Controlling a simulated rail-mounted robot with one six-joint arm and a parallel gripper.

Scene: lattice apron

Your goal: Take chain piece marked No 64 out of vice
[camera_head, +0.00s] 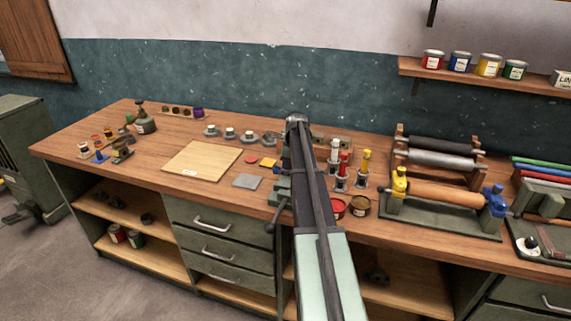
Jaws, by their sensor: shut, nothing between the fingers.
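A green vice (282,192) is fixed at the front edge of the workbench, just left of my arm. Its handle hangs below the bench edge, and my arm covers its right part. I cannot make out the chain piece marked No 64 or any number at the vice. My arm reaches from the bottom of the picture over the bench. My gripper is not visible; it is hidden behind the arm, so its place relative to the vice cannot be told.
Left of the vice lie a grey square plate (247,181) and a pale board (202,161). Several round metal pieces (230,133) stand behind the board.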

